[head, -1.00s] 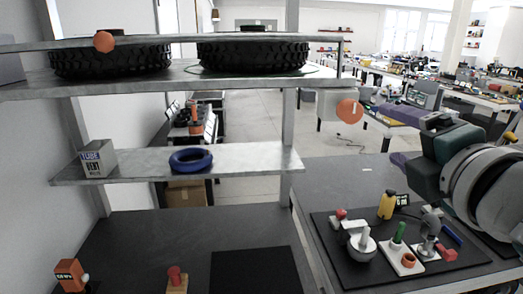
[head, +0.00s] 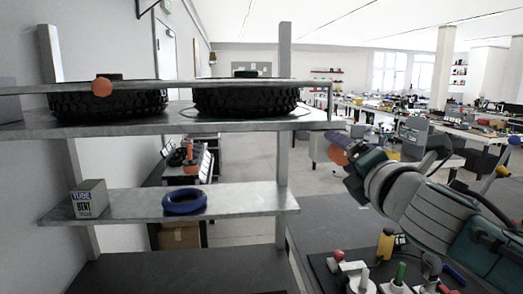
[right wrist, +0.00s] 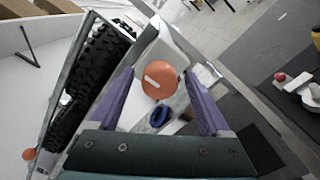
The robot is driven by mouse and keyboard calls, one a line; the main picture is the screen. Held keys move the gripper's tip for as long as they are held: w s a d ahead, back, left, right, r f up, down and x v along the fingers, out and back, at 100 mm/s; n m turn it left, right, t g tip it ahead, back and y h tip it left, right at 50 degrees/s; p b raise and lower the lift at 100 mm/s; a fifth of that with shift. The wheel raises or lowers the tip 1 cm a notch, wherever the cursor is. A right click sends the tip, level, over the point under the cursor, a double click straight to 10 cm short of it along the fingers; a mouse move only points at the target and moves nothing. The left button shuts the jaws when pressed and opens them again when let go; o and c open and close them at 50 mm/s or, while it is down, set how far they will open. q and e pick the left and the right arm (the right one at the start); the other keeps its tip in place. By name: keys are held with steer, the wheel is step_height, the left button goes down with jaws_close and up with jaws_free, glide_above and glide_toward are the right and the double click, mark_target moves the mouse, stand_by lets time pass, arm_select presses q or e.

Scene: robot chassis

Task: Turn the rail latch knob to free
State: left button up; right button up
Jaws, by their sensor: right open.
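The round orange latch knob (head: 337,155) is at the right end of the top shelf's rail (head: 240,85). The right gripper's purple fingers (head: 346,147) partly hide it in the head view. In the right wrist view the knob (right wrist: 158,85) shows its white mark, slightly tilted from horizontal. It lies between the two open fingers (right wrist: 160,80), with gaps on both sides, and contact is not visible. A second orange knob (head: 102,88) sits at the rail's left end and also shows in the right wrist view (right wrist: 30,154). My left gripper is out of view.
Two black tyres (head: 245,101) lie behind the rail on the top shelf. A blue ring (head: 184,201) and a labelled box (head: 88,199) rest on the lower shelf. Below my right arm, a bench holds a yellow item (head: 385,245) and several small fixtures.

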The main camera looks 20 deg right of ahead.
steer(key=shift+w, duration=0.1)
jaws_close()
stand_by(0.7)
